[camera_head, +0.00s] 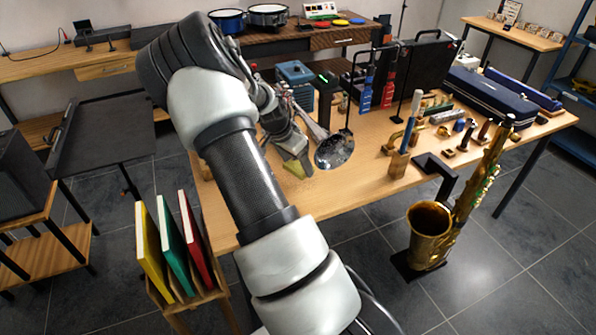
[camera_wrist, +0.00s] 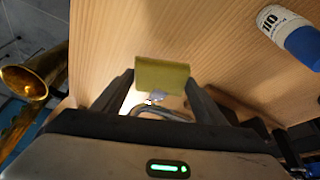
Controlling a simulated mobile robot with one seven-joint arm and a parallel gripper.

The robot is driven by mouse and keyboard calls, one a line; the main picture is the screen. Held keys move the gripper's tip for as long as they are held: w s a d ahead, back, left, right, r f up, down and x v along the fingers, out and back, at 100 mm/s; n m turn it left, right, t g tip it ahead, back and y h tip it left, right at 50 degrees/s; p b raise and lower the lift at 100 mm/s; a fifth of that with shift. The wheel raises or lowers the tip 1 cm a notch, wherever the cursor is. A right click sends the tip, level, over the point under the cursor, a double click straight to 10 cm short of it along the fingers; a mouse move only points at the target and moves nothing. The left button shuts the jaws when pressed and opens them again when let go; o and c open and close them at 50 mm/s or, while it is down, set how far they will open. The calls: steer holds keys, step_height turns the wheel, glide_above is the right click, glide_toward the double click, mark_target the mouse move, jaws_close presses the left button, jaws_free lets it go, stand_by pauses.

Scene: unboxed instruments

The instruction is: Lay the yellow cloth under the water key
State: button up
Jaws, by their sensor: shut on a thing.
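The yellow cloth (camera_wrist: 162,77) is a small folded olive-yellow piece between the fingertips of my gripper (camera_wrist: 161,88) in the wrist view. My gripper is shut on it. A bit of the cloth (camera_head: 293,168) also shows below my gripper in the head view, over the front of the table. A silver trumpet (camera_head: 334,151) stands to the right of my gripper, its bell facing the front. A curved silver tube (camera_wrist: 160,109) shows between my fingers just behind the cloth. I cannot make out the water key itself, nor whether the cloth touches the tube.
The wooden table (camera_head: 300,200) is bare along its front. A white bottle with a blue cap (camera_wrist: 285,32) lies at upper right in the wrist view. A saxophone (camera_head: 432,230) stands on the floor in front. Yellow, green and red folders (camera_head: 172,245) stand at lower left.

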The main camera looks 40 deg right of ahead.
mark_target(296, 167)
steer(key=shift+d+f, duration=0.1)
steer(key=shift+d, duration=0.35)
steer(key=shift+a+f+b, duration=0.15)
steer(key=shift+f+b, duration=0.15)
steer(key=shift+f, duration=1.3)
steer(key=shift+f, duration=0.1)
steer(key=shift+f, duration=0.15)
steer(key=o, duration=1.1)
